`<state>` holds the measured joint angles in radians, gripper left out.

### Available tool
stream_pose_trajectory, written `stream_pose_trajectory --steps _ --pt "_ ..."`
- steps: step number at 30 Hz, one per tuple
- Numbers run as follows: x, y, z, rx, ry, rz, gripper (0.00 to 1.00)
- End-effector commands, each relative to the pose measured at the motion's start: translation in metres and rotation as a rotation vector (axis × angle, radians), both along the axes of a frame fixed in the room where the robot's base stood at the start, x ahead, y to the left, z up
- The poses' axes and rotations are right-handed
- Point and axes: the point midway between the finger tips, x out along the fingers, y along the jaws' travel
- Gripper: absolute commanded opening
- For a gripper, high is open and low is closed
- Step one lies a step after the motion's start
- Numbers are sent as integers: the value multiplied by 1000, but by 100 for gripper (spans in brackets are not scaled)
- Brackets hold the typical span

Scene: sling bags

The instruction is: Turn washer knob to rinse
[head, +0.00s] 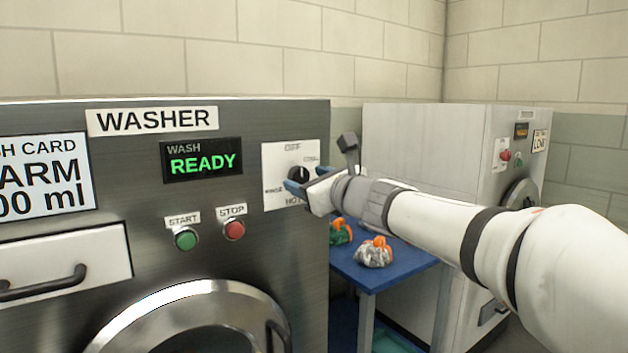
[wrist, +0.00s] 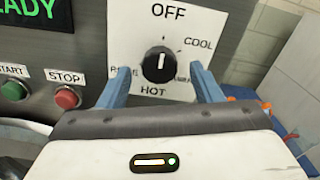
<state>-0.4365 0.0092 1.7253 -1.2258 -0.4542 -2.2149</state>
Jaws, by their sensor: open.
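The washer knob (head: 297,173) is black and round on a white dial plate at the right of the washer front. In the wrist view the knob (wrist: 158,65) has a white pointer line that points up, toward OFF. The dial plate (wrist: 200,20) reads OFF at the top, COOL at upper right and HOT below. The rinse label at the left and a label at the right are partly covered by my fingers. My gripper (wrist: 160,72) is open, with one blue finger on each side of the knob and visible gaps. In the head view my gripper (head: 306,182) partly covers the dial.
The washer display (head: 202,160) reads WASH READY. A green start button (head: 186,239) and a red stop button (head: 234,230) sit left of the dial. A blue table (head: 392,265) with colourful bags (head: 374,252) stands right of the washer, before another white machine (head: 415,135).

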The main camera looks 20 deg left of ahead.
Motion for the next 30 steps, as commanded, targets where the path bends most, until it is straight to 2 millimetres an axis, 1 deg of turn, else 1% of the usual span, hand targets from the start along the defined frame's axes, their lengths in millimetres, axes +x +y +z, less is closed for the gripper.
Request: stream_pose_trajectory --steps 1,4,12,14,27,29,30 --pt "3 4 0 0 1 1 59" --pt "7 9 0 2 1 1 59" --pt "8 10 0 1 2 0 59" --pt "8 10 0 1 2 0 55" --pt "8 11 0 1 2 1 19" --pt "7 10 0 1 2 1 14" --pt "7 15 0 2 3 2 14"
